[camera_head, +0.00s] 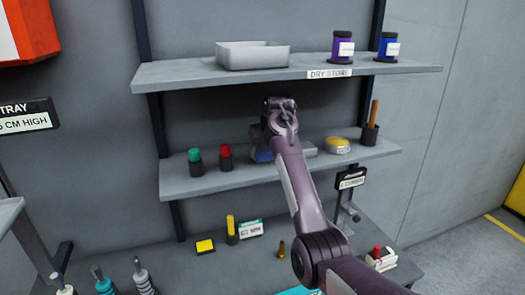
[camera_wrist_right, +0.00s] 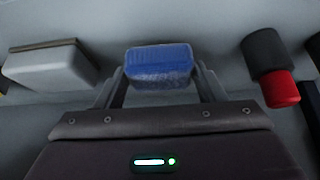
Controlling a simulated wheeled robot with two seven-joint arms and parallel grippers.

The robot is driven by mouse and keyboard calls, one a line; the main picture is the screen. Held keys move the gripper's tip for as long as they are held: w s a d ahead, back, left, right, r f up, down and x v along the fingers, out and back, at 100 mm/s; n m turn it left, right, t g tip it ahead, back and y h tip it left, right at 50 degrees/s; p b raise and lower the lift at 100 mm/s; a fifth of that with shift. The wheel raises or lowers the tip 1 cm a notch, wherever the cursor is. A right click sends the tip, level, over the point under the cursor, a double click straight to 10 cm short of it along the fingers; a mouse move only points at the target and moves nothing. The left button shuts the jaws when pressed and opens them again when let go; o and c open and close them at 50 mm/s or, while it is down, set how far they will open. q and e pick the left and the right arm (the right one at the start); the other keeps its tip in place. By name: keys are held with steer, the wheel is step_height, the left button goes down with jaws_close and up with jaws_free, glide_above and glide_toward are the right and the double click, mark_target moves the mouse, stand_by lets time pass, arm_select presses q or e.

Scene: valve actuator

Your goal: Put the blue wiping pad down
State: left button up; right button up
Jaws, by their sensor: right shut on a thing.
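The blue wiping pad (camera_wrist_right: 160,62) is between the two fingers of my right gripper (camera_wrist_right: 160,78) in the right wrist view. In the head view the pad (camera_head: 262,154) is mostly hidden behind my right arm, at the middle shelf (camera_head: 225,180). My right gripper (camera_head: 270,140) is shut on it. I cannot tell whether the pad touches the shelf. My left gripper is not in view.
Green-capped and red-capped bottles (camera_head: 225,157) stand left of the pad. A grey box (camera_wrist_right: 50,66), a yellow tin (camera_head: 337,145) and a wooden-handled brush (camera_head: 371,125) are on its other side. The upper shelf (camera_head: 190,73) overhangs, holding a tray (camera_head: 252,57) and jars.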

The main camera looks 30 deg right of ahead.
steer(key=shift+w+f, duration=0.2)
steer(key=shift+f, duration=0.7)
steer(key=shift+s, duration=0.1)
steer(key=o, duration=0.6)
steer(key=shift+s, duration=0.1)
steer(key=shift+o, duration=1.4)
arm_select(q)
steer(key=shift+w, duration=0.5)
arm_select(e)
steer(key=shift+w, duration=0.2)
steer(key=shift+s, duration=0.1)
